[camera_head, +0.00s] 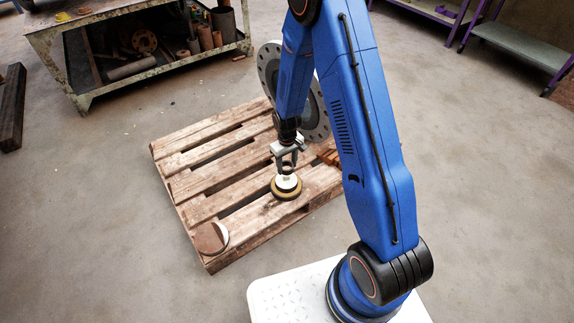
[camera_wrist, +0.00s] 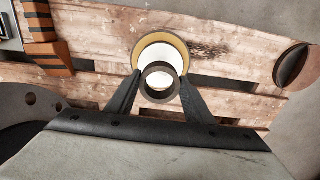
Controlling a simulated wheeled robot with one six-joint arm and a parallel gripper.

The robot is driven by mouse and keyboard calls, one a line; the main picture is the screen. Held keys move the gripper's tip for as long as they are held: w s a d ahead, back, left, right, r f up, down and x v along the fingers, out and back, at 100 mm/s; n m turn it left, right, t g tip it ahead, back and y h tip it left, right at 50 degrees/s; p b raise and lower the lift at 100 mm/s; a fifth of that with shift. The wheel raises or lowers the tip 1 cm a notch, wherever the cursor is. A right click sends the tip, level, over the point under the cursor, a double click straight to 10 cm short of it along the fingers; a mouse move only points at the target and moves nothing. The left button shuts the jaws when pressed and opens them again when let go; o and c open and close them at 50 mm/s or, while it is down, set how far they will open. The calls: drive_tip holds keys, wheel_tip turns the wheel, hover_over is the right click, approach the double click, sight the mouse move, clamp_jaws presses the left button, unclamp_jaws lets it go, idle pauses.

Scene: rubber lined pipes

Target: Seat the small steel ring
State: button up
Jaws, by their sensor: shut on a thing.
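The small steel ring (camera_wrist: 160,98) is dark grey and sits between the two black fingertips of my gripper (camera_wrist: 159,78), which is shut on it. In the head view my gripper (camera_head: 287,163) points down and holds the ring (camera_head: 287,170) just above a round white piece (camera_head: 286,182) with a brass-coloured outer ring (camera_head: 286,194) on the pallet. In the wrist view the white piece (camera_wrist: 160,53) shows through and behind the steel ring, whose centre appears below that of the brass-coloured ring (camera_wrist: 160,37). I cannot tell the exact gap between them.
The wooden pallet (camera_head: 215,162) lies on the concrete floor. A large grey flange with bolt holes (camera_head: 318,115) stands behind my arm. A brown disc with a pale edge (camera_head: 212,238) is at the pallet's near left corner. Orange-brown striped blocks (camera_wrist: 50,52) lie at the other side.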

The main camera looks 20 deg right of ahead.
sight(287, 174)
drive_tip(key=shift+f, duration=0.15)
drive_tip(key=shift+a+f, duration=0.1)
drive_tip(key=shift+f, duration=2.85)
drive_tip(key=shift+f, duration=0.4)
drive_tip(key=o, duration=1.2)
drive_tip(key=shift+r, duration=0.1)
